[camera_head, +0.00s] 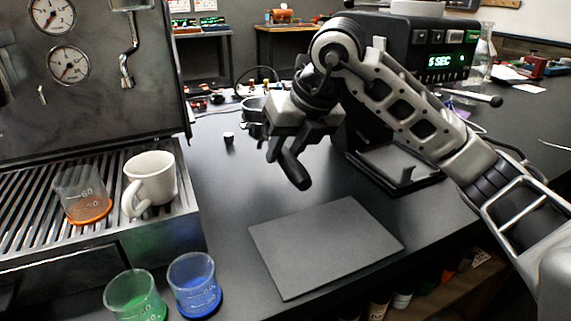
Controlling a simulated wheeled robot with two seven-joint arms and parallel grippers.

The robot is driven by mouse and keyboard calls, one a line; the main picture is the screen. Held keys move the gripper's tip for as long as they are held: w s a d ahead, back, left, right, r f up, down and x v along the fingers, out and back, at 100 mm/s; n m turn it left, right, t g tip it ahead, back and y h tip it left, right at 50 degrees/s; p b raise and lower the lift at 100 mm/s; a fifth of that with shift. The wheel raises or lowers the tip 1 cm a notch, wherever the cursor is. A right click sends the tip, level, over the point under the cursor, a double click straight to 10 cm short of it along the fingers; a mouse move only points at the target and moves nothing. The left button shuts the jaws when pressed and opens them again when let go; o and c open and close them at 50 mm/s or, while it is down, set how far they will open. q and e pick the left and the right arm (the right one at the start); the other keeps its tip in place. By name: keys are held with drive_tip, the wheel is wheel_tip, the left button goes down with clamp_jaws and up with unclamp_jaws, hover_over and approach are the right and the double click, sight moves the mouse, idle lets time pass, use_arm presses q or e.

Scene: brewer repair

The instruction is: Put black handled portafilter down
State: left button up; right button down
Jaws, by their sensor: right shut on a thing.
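My right gripper (277,138) reaches in from the right and hangs above the dark counter, behind the grey mat. It is shut on the black handled portafilter (294,170), whose black handle slants down toward the front. The metal basket end of the portafilter is mostly hidden behind the gripper. The portafilter is apart from the mat (325,247), which lies flat and bare near the counter's front edge. My left gripper is not in view.
The espresso machine (80,90) stands at left, with a white mug (150,180) and an orange-filled beaker (82,196) on its drip tray. A green beaker (135,298) and a blue beaker (194,284) stand in front. A black grinder (440,60) stands behind my right arm.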

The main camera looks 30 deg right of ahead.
drive_tip(key=shift+f, duration=1.5)
drive_tip(key=shift+f+b, duration=0.45)
drive_tip(key=shift+f, duration=0.1)
drive_tip(key=c, duration=1.1)
unclamp_jaws()
drive_tip(key=shift+r, duration=0.1)
